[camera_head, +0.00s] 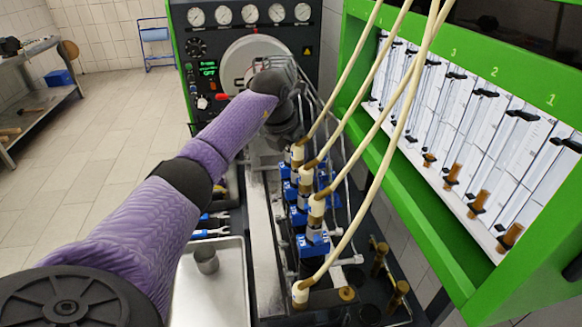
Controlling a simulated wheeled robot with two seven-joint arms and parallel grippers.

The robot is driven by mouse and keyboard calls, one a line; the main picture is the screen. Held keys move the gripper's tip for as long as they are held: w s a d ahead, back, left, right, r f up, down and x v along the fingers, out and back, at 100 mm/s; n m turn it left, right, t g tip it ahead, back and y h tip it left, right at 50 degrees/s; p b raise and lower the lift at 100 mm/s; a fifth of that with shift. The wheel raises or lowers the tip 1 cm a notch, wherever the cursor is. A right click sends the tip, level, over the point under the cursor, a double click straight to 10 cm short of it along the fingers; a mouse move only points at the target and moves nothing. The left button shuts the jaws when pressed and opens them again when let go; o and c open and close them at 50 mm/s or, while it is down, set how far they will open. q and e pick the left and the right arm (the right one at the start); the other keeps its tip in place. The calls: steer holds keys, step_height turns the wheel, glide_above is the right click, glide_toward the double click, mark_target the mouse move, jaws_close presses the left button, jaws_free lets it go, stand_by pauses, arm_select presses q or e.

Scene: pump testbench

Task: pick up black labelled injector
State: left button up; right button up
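Several injectors stand in a row along the middle of the test bench, with cream-coloured hose ends above them and blue parts around their bodies; one blue part (314,245) is near the front. I cannot make out a black label on any injector. My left arm reaches in from the lower left over the bench. Its dark gripper (287,128) points down at the far end of the row, beside the hoses. Its fingertips are hidden or too small to tell open from shut, and I see nothing clearly held. My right gripper is not recognisable in view.
Pale hoses (371,136) arch over the row. A green frame (425,215) with glass tubes stands right. A metal tray (217,290) with a small cup (206,260) lies front left. The gauge panel (203,45) is behind. Floor is clear at left.

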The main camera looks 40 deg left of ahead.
arm_select(q)
jaws_close()
steer(key=shift+r, duration=0.1)
stand_by(0.4)
